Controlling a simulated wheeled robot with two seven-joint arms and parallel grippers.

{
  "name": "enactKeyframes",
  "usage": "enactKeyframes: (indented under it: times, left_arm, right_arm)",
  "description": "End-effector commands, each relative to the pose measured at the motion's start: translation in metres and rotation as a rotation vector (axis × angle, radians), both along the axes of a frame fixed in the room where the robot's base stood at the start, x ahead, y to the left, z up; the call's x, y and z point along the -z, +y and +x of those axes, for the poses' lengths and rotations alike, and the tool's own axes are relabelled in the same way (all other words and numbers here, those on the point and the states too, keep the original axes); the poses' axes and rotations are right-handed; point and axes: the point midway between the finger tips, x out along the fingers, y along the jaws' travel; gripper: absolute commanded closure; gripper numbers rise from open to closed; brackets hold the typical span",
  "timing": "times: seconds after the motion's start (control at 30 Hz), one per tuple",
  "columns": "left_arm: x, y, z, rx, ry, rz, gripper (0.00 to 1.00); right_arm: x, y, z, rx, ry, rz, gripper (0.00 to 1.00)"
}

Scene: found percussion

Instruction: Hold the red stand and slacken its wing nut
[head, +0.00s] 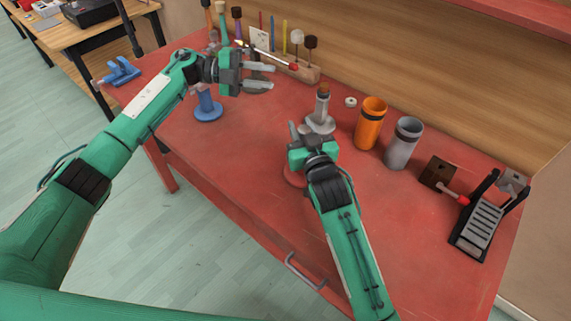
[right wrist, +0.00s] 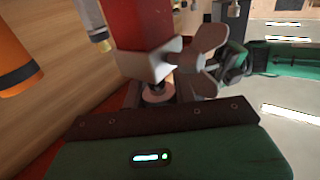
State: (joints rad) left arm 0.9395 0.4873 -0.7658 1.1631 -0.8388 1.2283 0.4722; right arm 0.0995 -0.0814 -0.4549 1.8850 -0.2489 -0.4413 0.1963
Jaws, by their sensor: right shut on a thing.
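The red stand is mostly hidden by my right gripper in the head view; only part of its round red base (head: 294,177) shows. In the right wrist view its red post (right wrist: 138,22) rises from a pale collar (right wrist: 146,66), and a grey wing nut (right wrist: 205,60) sticks out to the right of it. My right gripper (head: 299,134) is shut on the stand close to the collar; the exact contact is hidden. My left gripper (head: 262,78) is open above the table, up and to the left of the right one, apart from the wing nut.
A blue stand (head: 208,108) is below my left gripper. A grey stand (head: 321,110), an orange cup (head: 370,125) and a grey cup (head: 402,145) stand right of the red stand. A pedal (head: 480,225) is farther right. A rack of mallets (head: 300,72) lines the back.

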Motion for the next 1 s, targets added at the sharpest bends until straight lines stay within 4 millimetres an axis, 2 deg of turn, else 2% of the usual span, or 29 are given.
enactKeyframes:
  times: [0.03, 0.1, 0.13, 0.2, 0.3, 0.5, 0.6, 0.7, 0.8, 0.87, 1.0]
  left_arm:
    - [-0.017, 0.004, 0.007, -0.044, -0.121, -0.015, 0.72]
    - [-0.042, 0.01, 0.017, -0.112, -0.295, -0.028, 0.72]
    - [-0.046, 0.012, 0.02, -0.143, -0.359, -0.026, 0.72]
    - [-0.011, 0.01, 0.023, -0.216, -0.446, 0.045, 0.72]
    - [0.016, 0.015, 0.029, -0.316, -0.603, 0.136, 0.72]
    - [0.058, 0.027, 0.03, -0.481, -0.945, 0.324, 0.72]
    - [0.07, 0.035, 0.025, -0.551, -1.126, 0.417, 0.72]
    - [0.108, 0.035, 0.005, -0.586, -1.255, 0.519, 0.72]
    - [0.136, 0.034, -0.019, -0.615, -1.395, 0.603, 0.72]
    - [0.149, 0.033, -0.037, -0.632, -1.483, 0.646, 0.72]
    - [0.171, 0.027, -0.086, -0.669, -1.693, 0.713, 0.72]
  right_arm:
    - [0.014, -0.001, 0.0, 0.003, 0.022, -0.016, 1.0]
    - [0.014, -0.001, 0.0, 0.003, 0.022, -0.016, 1.0]
    - [0.014, -0.001, 0.0, 0.003, 0.022, -0.016, 1.0]
    - [0.014, -0.001, 0.0, 0.003, 0.022, -0.016, 1.0]
    - [0.014, -0.001, 0.0, 0.003, 0.022, -0.016, 1.0]
    - [0.014, -0.001, 0.0, 0.003, 0.022, -0.016, 1.0]
    - [0.014, -0.001, 0.0, 0.003, 0.022, -0.016, 1.0]
    - [0.014, -0.001, 0.0, 0.003, 0.022, -0.016, 1.0]
    - [0.014, -0.001, 0.0, 0.003, 0.022, -0.016, 1.0]
    - [0.014, -0.001, 0.0, 0.003, 0.022, -0.016, 1.0]
    - [0.014, -0.001, 0.0, 0.002, 0.022, -0.016, 1.0]
